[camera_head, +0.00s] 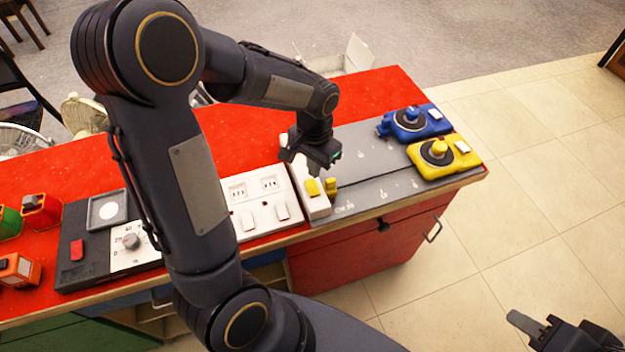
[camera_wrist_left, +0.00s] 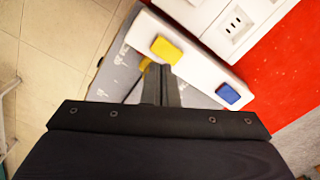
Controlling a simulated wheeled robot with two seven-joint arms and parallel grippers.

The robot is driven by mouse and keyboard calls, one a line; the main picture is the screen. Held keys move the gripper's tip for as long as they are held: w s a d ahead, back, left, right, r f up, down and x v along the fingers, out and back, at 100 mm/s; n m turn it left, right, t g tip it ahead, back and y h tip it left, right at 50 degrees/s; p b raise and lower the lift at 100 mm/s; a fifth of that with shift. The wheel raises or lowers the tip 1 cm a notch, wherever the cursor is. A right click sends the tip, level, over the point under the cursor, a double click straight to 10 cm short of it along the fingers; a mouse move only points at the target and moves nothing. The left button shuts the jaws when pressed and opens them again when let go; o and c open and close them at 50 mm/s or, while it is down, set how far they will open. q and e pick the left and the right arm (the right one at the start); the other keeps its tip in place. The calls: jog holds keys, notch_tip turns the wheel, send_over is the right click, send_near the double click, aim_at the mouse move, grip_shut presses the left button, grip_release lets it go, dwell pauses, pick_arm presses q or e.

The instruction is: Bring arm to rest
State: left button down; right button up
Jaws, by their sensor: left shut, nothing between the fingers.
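My left arm (camera_head: 190,165) reaches in large over the red table. Its gripper (camera_head: 318,170) is above the white strip and grey panel near the table's front edge. In the left wrist view the left gripper's fingers (camera_wrist_left: 162,76) are together and empty, close to a yellow button (camera_wrist_left: 166,50) on the white strip (camera_wrist_left: 195,72). I cannot tell whether the fingertips touch anything. My right gripper (camera_head: 560,332) shows only partly at the bottom right corner, over the floor and away from the table; its finger opening is unclear.
White sockets and switches (camera_head: 255,200) lie left of the gripper. A dial box (camera_head: 130,240) lies behind my arm. Tiled floor at the right is clear.

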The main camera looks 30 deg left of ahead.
pick_arm(q)
jog(key=shift+r, duration=0.1)
dwell(0.4)
jog(key=s+d+r+n+t+h, duration=0.2)
jog(key=s+r, duration=0.3)
jog(key=s, duration=0.3)
jog(key=s+d+r+n+t+h, duration=0.1)
jog(key=s+d+r+n+t, duration=0.1)
jog(key=s+r, duration=0.3)
jog(key=s+t, duration=0.1)
jog(key=s, duration=0.3)
jog(key=shift+r+t+h, duration=0.3)
jog(key=shift+r+h, duration=0.1)
